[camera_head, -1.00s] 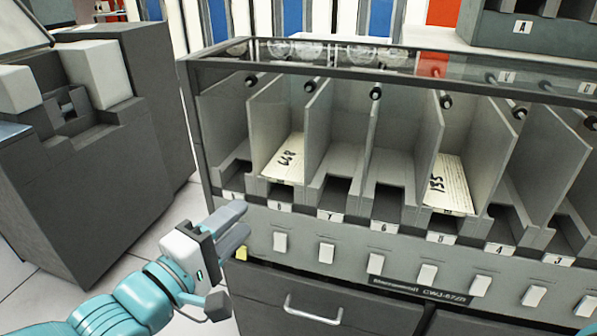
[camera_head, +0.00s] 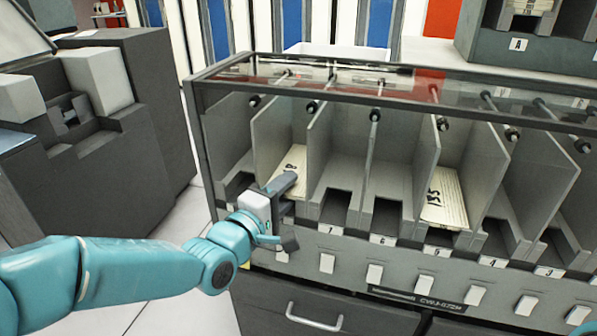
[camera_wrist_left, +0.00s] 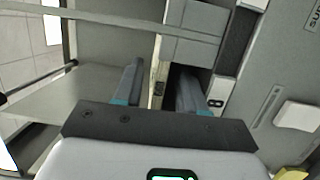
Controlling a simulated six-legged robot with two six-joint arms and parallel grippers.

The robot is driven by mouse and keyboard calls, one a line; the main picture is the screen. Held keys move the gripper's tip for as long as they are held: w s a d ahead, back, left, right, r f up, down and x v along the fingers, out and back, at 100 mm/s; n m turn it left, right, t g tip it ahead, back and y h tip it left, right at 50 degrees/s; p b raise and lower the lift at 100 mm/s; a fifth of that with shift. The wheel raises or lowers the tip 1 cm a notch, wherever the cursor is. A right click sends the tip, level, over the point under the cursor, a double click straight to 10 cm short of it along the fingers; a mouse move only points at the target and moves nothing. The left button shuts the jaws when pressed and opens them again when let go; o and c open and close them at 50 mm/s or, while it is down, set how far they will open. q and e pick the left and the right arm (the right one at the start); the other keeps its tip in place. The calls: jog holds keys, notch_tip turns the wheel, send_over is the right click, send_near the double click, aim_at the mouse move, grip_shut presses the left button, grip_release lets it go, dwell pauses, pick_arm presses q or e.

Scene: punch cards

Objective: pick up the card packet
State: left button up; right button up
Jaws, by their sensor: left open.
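A cream card packet (camera_head: 296,160) with black handwriting lies in a sorter pocket left of centre. My left gripper (camera_head: 288,212) is at the front of that pocket, its jaws open, and partly covers the packet's lower part. In the left wrist view a narrow cream strip, likely the packet's edge (camera_wrist_left: 157,76), shows between the two spread fingers (camera_wrist_left: 160,82); I cannot tell whether they touch it. A second cream packet (camera_head: 444,199), marked 155, lies in a pocket further right. My right gripper is not in view.
The grey card sorter (camera_head: 395,190) has upright dividers between its pockets and a glass-topped frame (camera_head: 420,85) above them. White switches (camera_head: 327,263) line its front, over a drawer handle (camera_head: 314,317). A dark grey machine (camera_head: 90,160) stands at left.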

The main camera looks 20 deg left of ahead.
pick_arm(q)
jog(key=shift+w+d, duration=0.15)
jog(key=shift+w, duration=0.4)
grip_shut()
jog(key=shift+r, duration=0.1)
jog(key=shift+r, duration=0.1)
